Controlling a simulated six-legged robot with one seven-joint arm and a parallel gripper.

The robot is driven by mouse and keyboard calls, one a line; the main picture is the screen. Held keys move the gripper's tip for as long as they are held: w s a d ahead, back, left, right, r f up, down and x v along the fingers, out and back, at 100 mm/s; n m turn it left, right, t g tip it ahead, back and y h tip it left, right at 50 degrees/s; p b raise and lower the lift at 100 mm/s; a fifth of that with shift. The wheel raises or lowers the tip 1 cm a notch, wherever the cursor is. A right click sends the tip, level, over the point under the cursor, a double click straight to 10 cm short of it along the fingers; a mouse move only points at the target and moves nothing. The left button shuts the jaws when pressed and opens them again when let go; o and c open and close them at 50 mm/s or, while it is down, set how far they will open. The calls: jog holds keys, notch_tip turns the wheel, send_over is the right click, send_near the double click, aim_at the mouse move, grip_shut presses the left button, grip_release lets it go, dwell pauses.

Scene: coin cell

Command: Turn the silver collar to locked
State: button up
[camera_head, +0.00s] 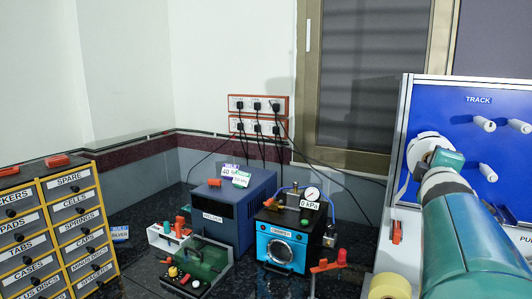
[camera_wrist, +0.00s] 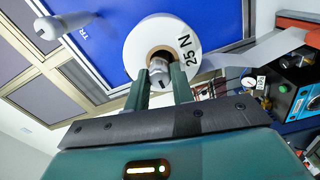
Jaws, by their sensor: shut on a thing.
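In the wrist view, my gripper (camera_wrist: 160,80) has its two green fingers on either side of a small silver collar (camera_wrist: 158,68). The collar shows a dark mark and sits in front of the dark centre hole of a white disc (camera_wrist: 186,30) marked "25 N". The fingers appear to press on the collar's sides. I cannot read a locked or unlocked sign on it. In the head view, my gripper (camera_head: 443,158) reaches the white disc (camera_head: 424,143) on the blue TRACK board (camera_head: 470,125); the arm hides the collar there.
White pegs (camera_head: 484,124) stick out of the board to the right of my gripper. A red-tipped clip (camera_head: 396,231) is below it, and a yellow roll (camera_head: 390,287) lies at the front. The blue welder box (camera_head: 234,212) and a gauge unit (camera_head: 287,240) stand on the dark bench.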

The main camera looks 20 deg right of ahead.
jog(key=o, duration=1)
jog(key=shift+d, duration=0.15)
jog(key=shift+s+a, duration=0.1)
jog(key=shift+a, duration=0.15)
